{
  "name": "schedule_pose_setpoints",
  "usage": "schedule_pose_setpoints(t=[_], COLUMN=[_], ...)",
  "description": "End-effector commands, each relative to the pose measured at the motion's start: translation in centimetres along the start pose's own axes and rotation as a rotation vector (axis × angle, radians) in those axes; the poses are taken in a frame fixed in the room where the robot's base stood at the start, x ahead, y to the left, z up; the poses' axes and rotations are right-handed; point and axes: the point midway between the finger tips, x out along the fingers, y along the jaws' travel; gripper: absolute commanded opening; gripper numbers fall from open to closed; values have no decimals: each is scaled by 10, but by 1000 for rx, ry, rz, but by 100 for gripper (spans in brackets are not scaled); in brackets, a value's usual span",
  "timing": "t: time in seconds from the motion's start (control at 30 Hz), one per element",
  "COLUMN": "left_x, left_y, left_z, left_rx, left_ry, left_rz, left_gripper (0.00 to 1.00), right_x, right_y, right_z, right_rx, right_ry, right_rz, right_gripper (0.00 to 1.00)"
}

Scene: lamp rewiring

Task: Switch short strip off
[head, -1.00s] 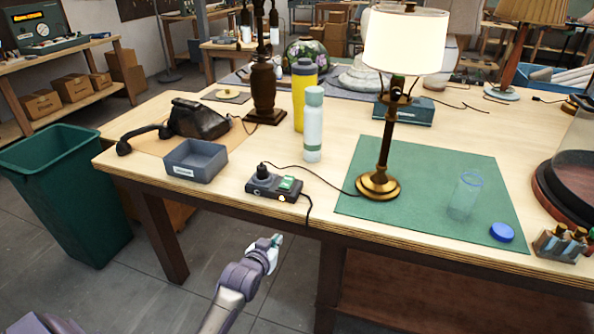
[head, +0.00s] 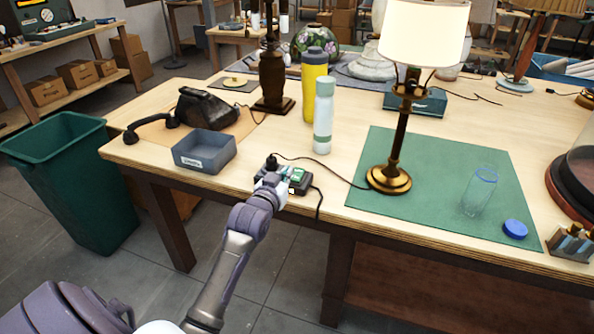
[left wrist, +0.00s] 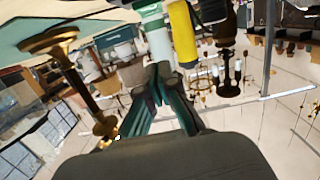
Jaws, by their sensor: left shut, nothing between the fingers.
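The short power strip (head: 300,182) lies near the front edge of the table. A black plug (head: 271,164) stands in its left end, and a green patch, perhaps its switch, shows toward its right. My left gripper (head: 272,182) is at the strip's front side and hides part of it; I cannot tell whether it touches. Its fingers (left wrist: 160,76) are shut and empty in the left wrist view. The brass table lamp (head: 389,178) stands on the green mat with its shade bright. My right gripper is not in view.
A grey tray (head: 204,152) is left of the strip. A white-green bottle (head: 323,118) and a yellow bottle (head: 313,82) stand behind it. A cord (head: 333,174) runs toward the lamp. A clear jar (head: 479,192) and blue lid (head: 515,229) are on the green mat (head: 440,218).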

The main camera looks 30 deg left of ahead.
Motion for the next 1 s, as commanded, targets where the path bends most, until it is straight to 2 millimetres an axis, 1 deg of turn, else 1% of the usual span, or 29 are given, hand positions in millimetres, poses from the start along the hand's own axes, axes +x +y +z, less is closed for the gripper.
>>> schedule_pose_setpoints(t=[0.03,0.2,0.37,0.4,0.5,0.6,0.77,1.0], left_x=[11,48,78,78,81,83,84,84], left_y=[0,0,0,0,0,0,0,0], left_z=[-2,-2,-2,10,23,32,38,39], left_rx=[0,1,1,1,1,1,1,1], left_ry=[1,1,1,-7,-3,-2,0,0], left_rz=[0,0,0,0,1,1,1,1], left_gripper=[0,0,0,0,0,0,0,0], right_x=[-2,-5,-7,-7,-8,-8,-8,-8], right_y=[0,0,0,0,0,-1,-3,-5], right_z=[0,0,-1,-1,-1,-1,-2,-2], right_rx=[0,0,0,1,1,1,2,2], right_ry=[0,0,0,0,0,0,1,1], right_rz=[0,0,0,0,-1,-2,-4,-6], right_gripper=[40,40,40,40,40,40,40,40])
